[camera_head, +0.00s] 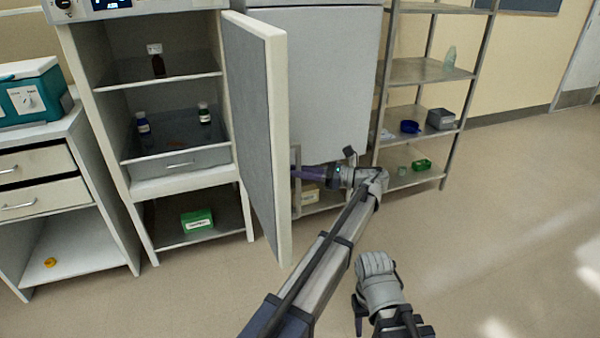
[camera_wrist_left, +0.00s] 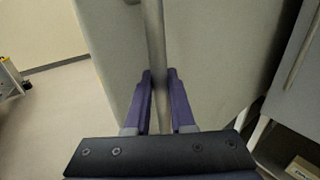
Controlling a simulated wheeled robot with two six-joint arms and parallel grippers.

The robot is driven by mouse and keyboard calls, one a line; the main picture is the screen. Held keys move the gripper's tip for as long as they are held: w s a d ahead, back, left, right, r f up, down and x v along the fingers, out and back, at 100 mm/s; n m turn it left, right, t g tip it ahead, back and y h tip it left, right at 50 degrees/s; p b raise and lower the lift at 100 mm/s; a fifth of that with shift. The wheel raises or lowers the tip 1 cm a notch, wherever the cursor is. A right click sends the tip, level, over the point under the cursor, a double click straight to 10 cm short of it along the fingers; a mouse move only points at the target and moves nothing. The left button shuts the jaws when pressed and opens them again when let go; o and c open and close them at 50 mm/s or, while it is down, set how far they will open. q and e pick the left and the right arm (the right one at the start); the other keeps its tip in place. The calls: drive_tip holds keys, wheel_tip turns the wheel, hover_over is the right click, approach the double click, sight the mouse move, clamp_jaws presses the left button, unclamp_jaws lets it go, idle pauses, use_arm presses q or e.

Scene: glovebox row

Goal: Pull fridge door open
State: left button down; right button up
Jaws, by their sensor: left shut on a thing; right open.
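The fridge door (camera_head: 255,125) stands well open, swung out from the right side of the fridge cabinet (camera_head: 165,185). Its inner face and pale edge show in the head view. The vertical bar handle (camera_head: 296,205) is on its outer side; it also shows in the left wrist view (camera_wrist_left: 155,45). My left gripper (camera_head: 297,172) is shut on the handle, its purple fingers on both sides of the bar in the left wrist view (camera_wrist_left: 161,78). My right gripper (camera_head: 398,322) is low at the bottom edge, away from the door, open; its fingertips are hard to make out.
The fridge holds small bottles (camera_head: 158,62) and a drawer (camera_head: 180,163); a green box (camera_head: 197,220) is below. A drawer unit with a teal box (camera_head: 30,95) stands left. A large grey cabinet (camera_head: 320,75) and metal shelf rack (camera_head: 430,70) stand behind. Floor is clear at right.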

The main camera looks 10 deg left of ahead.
use_arm(q)
drive_tip(key=shift+w+a, duration=0.15)
drive_tip(key=c, duration=0.8)
unclamp_jaws()
drive_tip(key=shift+o, duration=0.2)
